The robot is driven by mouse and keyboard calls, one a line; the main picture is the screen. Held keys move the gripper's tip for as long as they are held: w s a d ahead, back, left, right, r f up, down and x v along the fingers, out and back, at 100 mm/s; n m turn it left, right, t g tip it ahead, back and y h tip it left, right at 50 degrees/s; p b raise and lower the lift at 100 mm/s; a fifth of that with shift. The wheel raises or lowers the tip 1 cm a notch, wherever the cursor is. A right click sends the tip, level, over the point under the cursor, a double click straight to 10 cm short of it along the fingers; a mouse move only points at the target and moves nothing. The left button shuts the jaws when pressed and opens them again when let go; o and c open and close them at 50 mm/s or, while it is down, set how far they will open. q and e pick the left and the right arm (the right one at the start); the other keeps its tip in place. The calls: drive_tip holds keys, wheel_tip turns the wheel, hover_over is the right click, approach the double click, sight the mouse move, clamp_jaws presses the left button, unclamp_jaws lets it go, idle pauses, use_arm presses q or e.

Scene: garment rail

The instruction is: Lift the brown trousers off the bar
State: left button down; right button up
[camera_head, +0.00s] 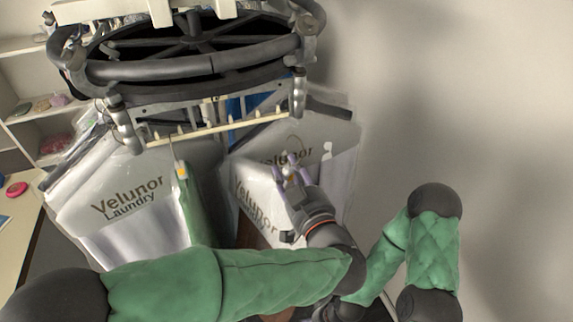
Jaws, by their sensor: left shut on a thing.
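The brown trousers show only as a brown patch (258,238) low between the clear bags, and most of them is hidden behind a bag and my arm. The bar (222,128) is a pale rail with small pegs, above the bags. My left gripper (289,172) is below the bar at its right part, in front of a printed bag.
Clear "Velunor Laundry" bags (130,205) hang left and right of the grip. A hanger with a yellow tag (183,171) and a green garment hangs between them. A dark round frame (195,55) is above the bar. Shelves (28,85) stand left; a bare wall is right.

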use_arm(q)
drive_tip(key=shift+p+v, duration=0.45)
drive_tip(key=shift+v, duration=2.15)
